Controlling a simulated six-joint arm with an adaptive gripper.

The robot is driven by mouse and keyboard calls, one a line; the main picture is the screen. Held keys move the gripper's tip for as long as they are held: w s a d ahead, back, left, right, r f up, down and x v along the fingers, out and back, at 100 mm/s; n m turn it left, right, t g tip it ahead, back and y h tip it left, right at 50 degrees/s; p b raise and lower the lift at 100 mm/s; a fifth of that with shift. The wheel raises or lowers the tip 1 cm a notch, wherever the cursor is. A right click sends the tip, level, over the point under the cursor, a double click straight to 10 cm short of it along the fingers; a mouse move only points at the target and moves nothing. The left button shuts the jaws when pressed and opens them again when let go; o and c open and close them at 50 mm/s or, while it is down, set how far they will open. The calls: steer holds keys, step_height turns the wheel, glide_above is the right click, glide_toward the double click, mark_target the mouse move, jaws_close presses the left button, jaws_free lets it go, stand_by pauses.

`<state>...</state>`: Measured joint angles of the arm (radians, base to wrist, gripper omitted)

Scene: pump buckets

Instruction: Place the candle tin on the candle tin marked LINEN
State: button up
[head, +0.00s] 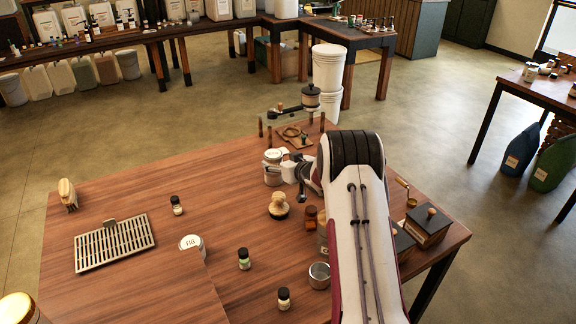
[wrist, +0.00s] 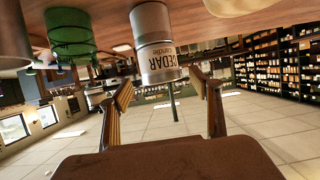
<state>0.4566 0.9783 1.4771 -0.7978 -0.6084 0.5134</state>
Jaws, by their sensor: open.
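A candle tin marked CEDAR (wrist: 158,62) shows in the wrist view, where the picture is upside down. It sits on another silver tin (wrist: 150,20), whose marking I cannot read. In the head view the upper tin (head: 272,156) and lower tin (head: 272,177) form a stack left of my gripper (head: 299,176). My gripper, also in the wrist view (wrist: 165,90), is open and empty. Its fingertips are apart from the CEDAR tin, on either side of its line. A tin with a white lid that seems to read FIG (head: 191,242) stands on the table. I see no LINEN label.
A wooden brush (head: 278,206), brown jars (head: 311,217) and an open metal tin (head: 319,275) stand near my arm. Small bottles (head: 244,259) and a slatted rack (head: 114,243) are to the left. A board with pegs (head: 293,137) lies behind the stack. The left tabletop has free room.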

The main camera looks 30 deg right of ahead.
steer(key=v, duration=0.6)
stand_by(0.3)
steer(key=shift+r, duration=0.1)
stand_by(0.5)
steer(key=s+a+r+m+g+h, duration=0.1)
steer(key=s+a+r+g+h, duration=0.1)
steer(key=s+a+r, duration=0.5)
steer(key=s+a+r+g+h, duration=0.1)
steer(key=s+a+r, duration=0.2)
steer(key=s+r, duration=0.75)
steer(key=s+a+g+y, duration=0.1)
steer(key=s+a, duration=0.4)
steer(key=s, duration=0.5)
steer(key=s+a+g+y, duration=0.1)
steer(key=s+a, duration=0.4)
steer(key=s, duration=0.6)
steer(key=s+a+n+g+y, duration=0.1)
steer(key=s+a+g, duration=0.2)
steer(key=s+a, duration=0.3)
steer(key=s, duration=0.5)
steer(key=shift+r, duration=0.35)
